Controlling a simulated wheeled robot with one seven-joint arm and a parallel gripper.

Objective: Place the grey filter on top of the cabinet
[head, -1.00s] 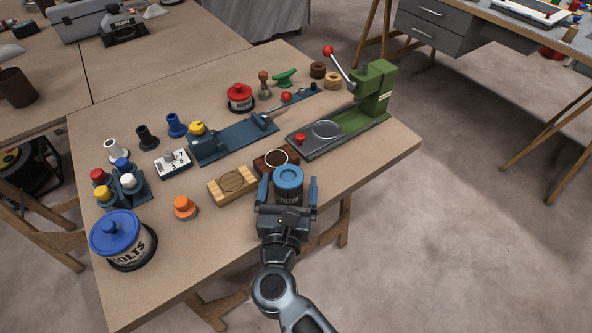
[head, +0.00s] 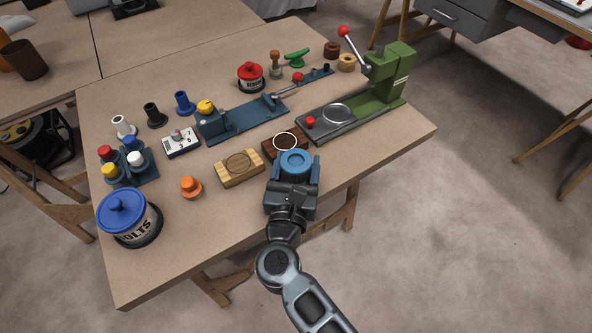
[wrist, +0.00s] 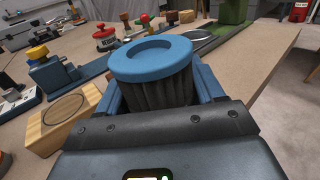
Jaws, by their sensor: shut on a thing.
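A filter-like cylinder with a blue ring cap (head: 295,163) is at the near edge of the workbench. In the wrist view its body below the cap (wrist: 160,92) is dark grey and pleated. My gripper (head: 293,172) is shut on it, with one blue finger on each side; the cylinder looks upright. I cannot tell whether its bottom touches the bench. No other grey filter shows. A grey drawer unit (head: 440,14), possibly the cabinet, is at the upper right, cut off by the frame; its top is not visible.
A dark brown block with a white ring (head: 285,143) and a light wooden block (head: 239,168) are close to my gripper. A green lever press (head: 385,80) stands at the right of the bench (head: 230,245). Open floor (head: 470,230) lies right of the bench.

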